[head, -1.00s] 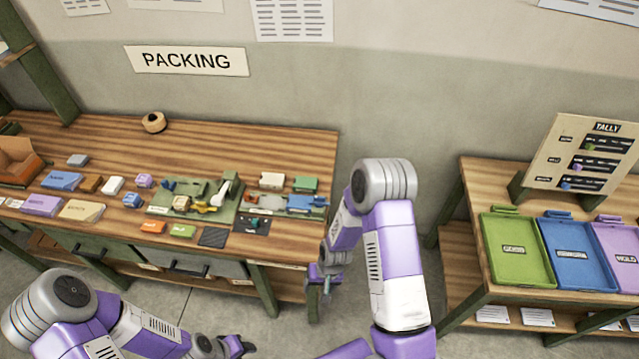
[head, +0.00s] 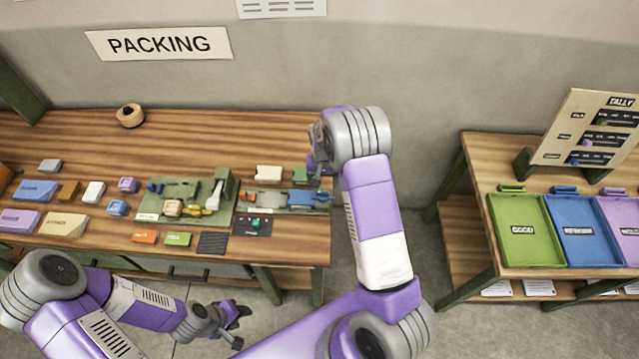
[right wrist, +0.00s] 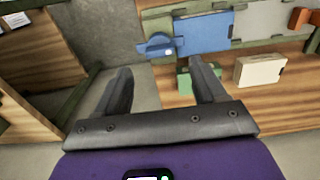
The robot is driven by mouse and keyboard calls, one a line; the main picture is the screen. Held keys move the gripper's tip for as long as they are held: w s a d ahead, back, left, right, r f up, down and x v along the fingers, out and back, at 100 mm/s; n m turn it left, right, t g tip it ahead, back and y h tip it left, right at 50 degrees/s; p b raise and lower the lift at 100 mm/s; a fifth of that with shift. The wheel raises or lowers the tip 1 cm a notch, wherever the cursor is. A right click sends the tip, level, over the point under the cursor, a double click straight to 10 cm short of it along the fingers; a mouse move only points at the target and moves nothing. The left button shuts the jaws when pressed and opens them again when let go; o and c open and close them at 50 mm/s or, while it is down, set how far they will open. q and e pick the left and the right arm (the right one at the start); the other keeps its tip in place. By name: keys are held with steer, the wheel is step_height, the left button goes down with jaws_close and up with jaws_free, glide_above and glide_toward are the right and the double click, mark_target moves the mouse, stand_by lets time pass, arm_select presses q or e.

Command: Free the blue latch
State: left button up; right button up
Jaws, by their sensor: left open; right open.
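A blue plate (head: 300,197) is on the fixture (head: 262,200) at the right end of the packing table. In the right wrist view the blue plate (right wrist: 207,32) has a blue latch-like piece with a round knob (right wrist: 157,46) at its end. My right gripper (head: 318,160) is by the table's back right corner, partly hidden by its own wrist. In the right wrist view its open jaws (right wrist: 163,85) are empty, pointing toward the knob and apart from it. My left gripper (head: 232,318) is open and empty, low in front of the table.
A green block (head: 299,174) and a cream block (head: 268,173) lie behind the fixture. A green board (head: 150,208) with small parts stands to its left. Several coloured blocks lie further left. A side table (head: 480,240) with trays stands at the right, across a floor gap.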

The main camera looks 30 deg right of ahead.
mark_target(323, 192)
steer(key=shift+f+p, duration=0.3)
steer(key=shift+f, duration=2.5)
steer(key=c, duration=1.1)
steer(key=shift+o, duration=0.2)
